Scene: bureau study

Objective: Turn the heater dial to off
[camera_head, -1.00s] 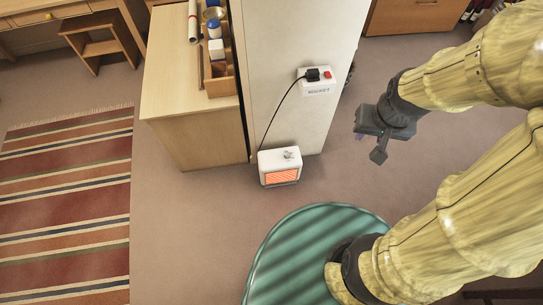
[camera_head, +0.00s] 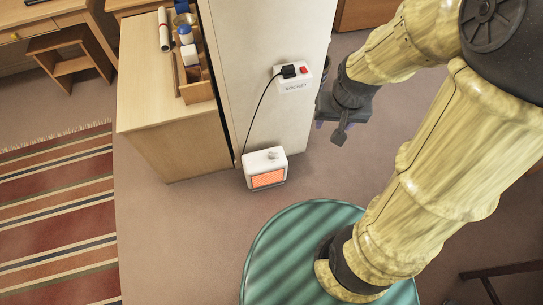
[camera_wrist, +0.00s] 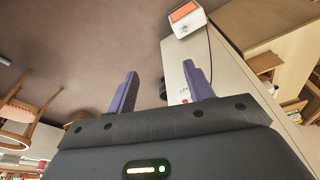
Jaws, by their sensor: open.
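The white heater (camera_head: 265,168) stands on the floor against the pale wall panel, its front grille glowing orange. Its small grey dial (camera_head: 273,155) is on the top face; its setting is too small to read. The heater also shows at the top of the wrist view (camera_wrist: 186,19), where I cannot make out the dial. My gripper (camera_head: 329,131) is open and empty, to the right of the heater and apart from it, beside the panel's right edge. Its two purple fingers (camera_wrist: 160,72) are spread in the wrist view.
A socket box (camera_head: 293,78) with a black plug and red switch is on the panel; a cord runs down to the heater. A wooden cabinet (camera_head: 172,130) stands left. A striped rug (camera_head: 65,215) lies far left. Carpet is clear in front of the heater. A chair (camera_wrist: 18,112) shows left.

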